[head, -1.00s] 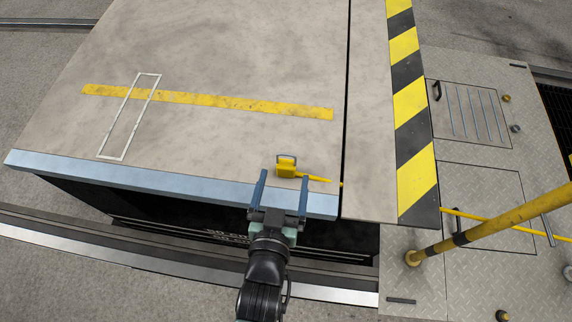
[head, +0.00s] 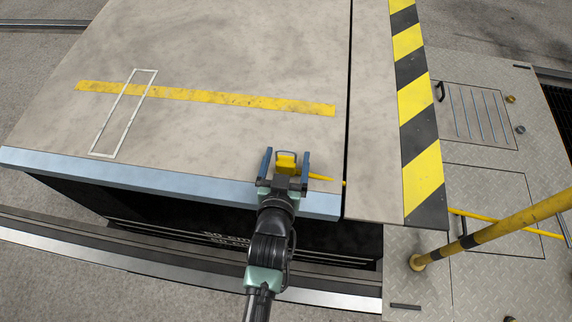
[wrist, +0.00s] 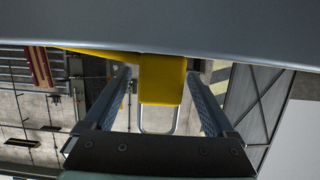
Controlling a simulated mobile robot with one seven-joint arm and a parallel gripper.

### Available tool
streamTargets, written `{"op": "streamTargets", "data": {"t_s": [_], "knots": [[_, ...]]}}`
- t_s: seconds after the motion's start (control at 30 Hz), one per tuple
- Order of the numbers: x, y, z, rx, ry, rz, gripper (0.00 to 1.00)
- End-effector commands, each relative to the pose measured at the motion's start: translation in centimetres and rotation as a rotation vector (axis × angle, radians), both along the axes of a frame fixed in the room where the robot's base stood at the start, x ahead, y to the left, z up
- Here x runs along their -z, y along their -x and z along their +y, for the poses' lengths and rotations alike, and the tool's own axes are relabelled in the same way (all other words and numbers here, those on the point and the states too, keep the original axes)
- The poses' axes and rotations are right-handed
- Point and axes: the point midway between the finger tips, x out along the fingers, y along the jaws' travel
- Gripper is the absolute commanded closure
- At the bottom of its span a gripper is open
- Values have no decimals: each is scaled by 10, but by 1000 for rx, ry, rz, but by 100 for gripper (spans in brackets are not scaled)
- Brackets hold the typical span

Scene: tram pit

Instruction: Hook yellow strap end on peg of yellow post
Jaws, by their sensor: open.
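The yellow strap end (head: 286,162), a yellow block with a grey metal loop, lies on the platform top near its blue-grey front edge. In the wrist view the strap end (wrist: 162,80) sits between the two fingers, its metal loop pointing down toward the gripper's palm. My gripper (head: 285,164) is open, with one finger on each side of the strap end and a gap visible on both sides. The yellow strap runs right from it toward the platform gap. The yellow post (head: 495,232) with black bands leans across the lower right. I cannot clearly make out its peg.
The platform (head: 220,60) has a worn yellow line and a white rectangle outline. A black-and-yellow striped edge (head: 418,130) borders it on the right. Beyond is a metal plate floor (head: 490,190) with hatches. The platform top is otherwise clear.

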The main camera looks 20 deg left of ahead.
Motion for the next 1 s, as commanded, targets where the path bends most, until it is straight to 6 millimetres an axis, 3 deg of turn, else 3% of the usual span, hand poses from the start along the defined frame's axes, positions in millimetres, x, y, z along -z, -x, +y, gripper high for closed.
{"op": "streamTargets", "data": {"t_s": [0.13, 0.43, 0.9, 1.0], "knots": [[6, -15, 4, 1, 1, -1, 10], [5, -18, 5, 0, 1, 1, 12], [5, -17, 5, 0, 1, 0, 96], [5, -17, 5, 0, 1, -1, 100]]}}
